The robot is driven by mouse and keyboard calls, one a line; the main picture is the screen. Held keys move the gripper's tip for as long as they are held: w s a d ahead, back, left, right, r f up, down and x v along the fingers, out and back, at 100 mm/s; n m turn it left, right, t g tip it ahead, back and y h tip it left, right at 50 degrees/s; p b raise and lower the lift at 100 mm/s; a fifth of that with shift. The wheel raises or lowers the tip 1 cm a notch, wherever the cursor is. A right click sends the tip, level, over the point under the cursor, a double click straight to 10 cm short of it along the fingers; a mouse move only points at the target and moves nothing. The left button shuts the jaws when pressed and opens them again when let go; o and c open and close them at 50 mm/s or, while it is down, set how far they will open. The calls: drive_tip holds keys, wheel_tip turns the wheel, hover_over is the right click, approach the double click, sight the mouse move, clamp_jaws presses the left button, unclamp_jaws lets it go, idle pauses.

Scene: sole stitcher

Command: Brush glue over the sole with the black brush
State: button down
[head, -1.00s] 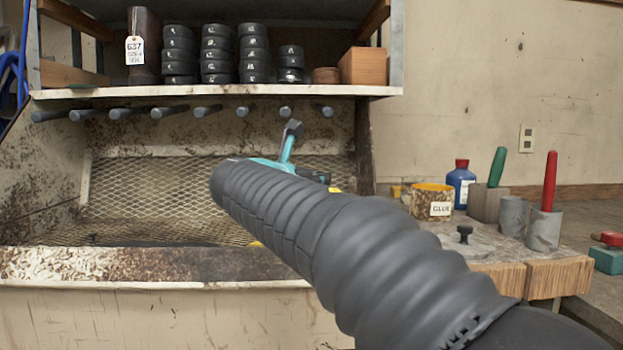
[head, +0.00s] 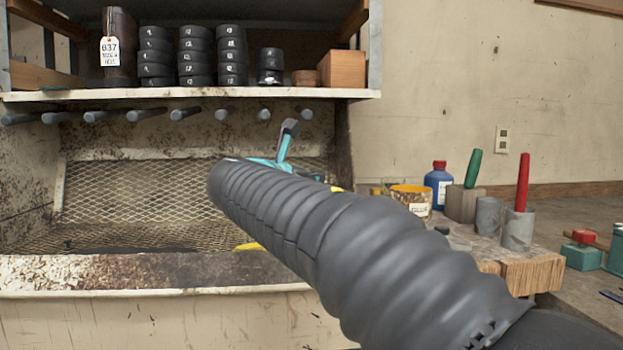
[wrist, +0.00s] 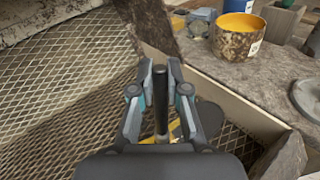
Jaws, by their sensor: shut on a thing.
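My gripper (wrist: 160,70) is shut on the upright black handle of the black brush (wrist: 161,98), over the wire mesh of the bench. The brush's lower end is hidden by my gripper. A dark, rounded, flat piece (wrist: 210,118), possibly the sole, lies below and right of the fingers, beside a yellow thing (wrist: 176,128); both are partly covered. In the head view my arm hides most of the gripper; part of its teal linkage (head: 283,150) shows. The glue pot (wrist: 239,38), brown-stained with a yellow rim, stands on the side bench; it also shows in the head view (head: 418,206).
A blue bottle (head: 438,186), a green-handled tool (head: 473,168) and a red-handled tool (head: 523,182) in holders stand right of the pot. A raised ledge (wrist: 232,103) separates mesh and side bench. A shelf (head: 200,94) with black rolls hangs above.

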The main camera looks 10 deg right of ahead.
drive_tip(key=shift+d, duration=0.1)
drive_tip(key=shift+d+f, duration=0.1)
drive_tip(key=shift+d, duration=0.3)
drive_tip(key=shift+f, duration=0.25)
idle(0.3)
